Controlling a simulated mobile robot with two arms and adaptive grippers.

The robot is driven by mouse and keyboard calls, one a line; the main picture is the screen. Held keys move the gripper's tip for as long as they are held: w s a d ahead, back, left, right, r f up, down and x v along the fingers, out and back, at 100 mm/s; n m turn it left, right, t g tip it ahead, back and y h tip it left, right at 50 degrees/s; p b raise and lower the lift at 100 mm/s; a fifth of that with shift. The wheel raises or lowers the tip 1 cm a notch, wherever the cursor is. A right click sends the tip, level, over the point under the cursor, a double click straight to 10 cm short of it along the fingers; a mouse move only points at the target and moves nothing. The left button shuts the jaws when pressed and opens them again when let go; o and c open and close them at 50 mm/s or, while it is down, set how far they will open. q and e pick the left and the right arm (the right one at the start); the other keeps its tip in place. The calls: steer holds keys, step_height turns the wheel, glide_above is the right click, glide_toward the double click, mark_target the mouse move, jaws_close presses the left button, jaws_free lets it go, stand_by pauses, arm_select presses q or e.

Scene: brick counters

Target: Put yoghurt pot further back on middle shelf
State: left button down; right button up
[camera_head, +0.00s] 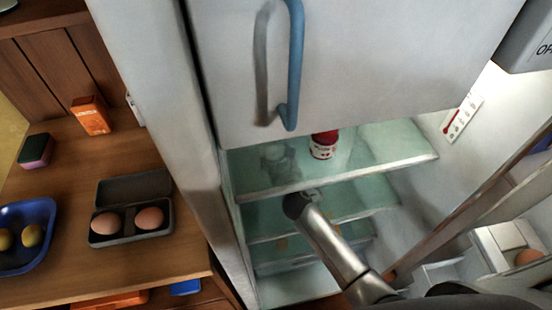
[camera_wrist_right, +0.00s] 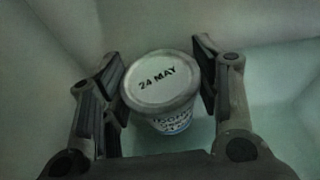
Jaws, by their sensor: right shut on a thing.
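The yoghurt pot (camera_wrist_right: 163,88) sits between the two fingers of my right gripper (camera_wrist_right: 158,78) in the right wrist view. Its pale lid reads "24 MAY" and its side carries blue print. The right gripper is shut on it. In the head view my right arm reaches into the open fridge below the upper glass shelf (camera_head: 389,160). My right gripper (camera_head: 278,162) shows only dimly through that glass, and I cannot make out the pot there. The middle shelf (camera_head: 350,212) shows below the upper one. My left gripper is in neither view.
A red-lidded jar (camera_head: 323,148) stands on the upper shelf. The open fridge door (camera_head: 480,205), with an egg in its rack, is at right. On the wooden counter (camera_head: 75,160) at left are an egg box (camera_head: 131,238) and a blue tray (camera_head: 45,212).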

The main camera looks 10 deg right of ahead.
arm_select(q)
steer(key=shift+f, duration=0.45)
arm_select(e)
steer(key=shift+f, duration=0.85)
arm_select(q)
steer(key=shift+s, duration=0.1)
arm_select(e)
steer(key=shift+f, duration=0.1)
steer(key=o, duration=1.1)
steer(key=shift+s, duration=0.15)
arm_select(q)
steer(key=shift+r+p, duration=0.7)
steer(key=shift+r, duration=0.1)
arm_select(e)
steer(key=v, duration=1.1)
steer(key=shift+s+r, duration=0.3)
steer(key=shift+s, duration=0.05)
